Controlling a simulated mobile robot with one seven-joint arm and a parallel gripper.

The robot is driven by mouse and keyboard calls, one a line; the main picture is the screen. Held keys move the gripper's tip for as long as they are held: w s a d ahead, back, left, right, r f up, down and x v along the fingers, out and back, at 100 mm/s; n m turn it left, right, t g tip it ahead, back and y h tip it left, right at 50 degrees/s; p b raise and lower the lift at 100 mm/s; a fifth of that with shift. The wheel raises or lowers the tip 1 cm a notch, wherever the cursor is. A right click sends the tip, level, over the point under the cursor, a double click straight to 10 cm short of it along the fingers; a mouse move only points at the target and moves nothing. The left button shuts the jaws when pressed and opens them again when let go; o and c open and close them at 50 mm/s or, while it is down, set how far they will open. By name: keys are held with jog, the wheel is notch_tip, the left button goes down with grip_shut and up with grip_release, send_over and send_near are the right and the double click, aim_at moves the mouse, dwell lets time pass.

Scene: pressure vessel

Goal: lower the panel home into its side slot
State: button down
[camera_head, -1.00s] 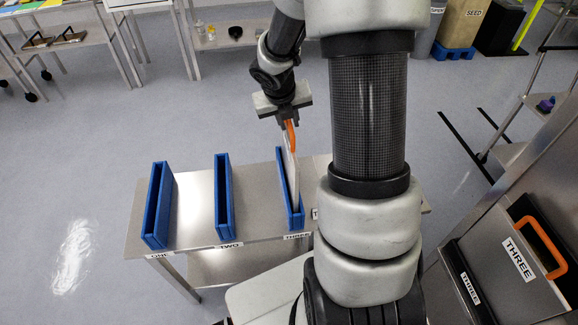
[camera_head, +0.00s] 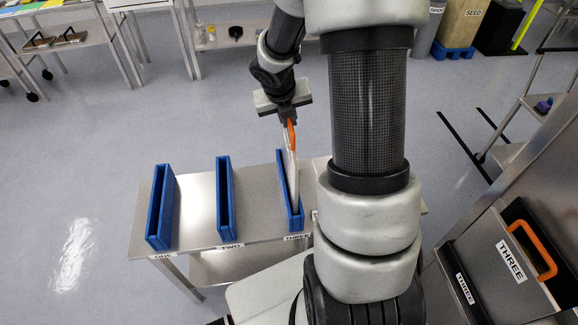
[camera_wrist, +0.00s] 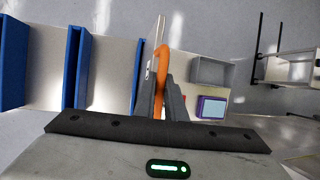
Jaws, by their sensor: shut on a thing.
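A thin pale panel (camera_head: 290,171) with an orange handle (camera_head: 291,134) stands upright in the blue slot holder (camera_head: 297,222) labelled THREE on the steel table. Its lower edge is hidden inside the holder, so I cannot tell how deep it sits. My gripper (camera_head: 288,118) is above the holder, shut on the orange handle. In the wrist view my gripper (camera_wrist: 164,108) closes around the orange handle (camera_wrist: 161,66), and the panel (camera_wrist: 158,32) shows edge-on beyond it.
Blue holders ONE (camera_head: 160,208) and TWO (camera_head: 225,197) look empty, left on the same steel table (camera_head: 190,225). Open floor lies behind the table.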

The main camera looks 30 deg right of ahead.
jog(key=shift+r, duration=4.3)
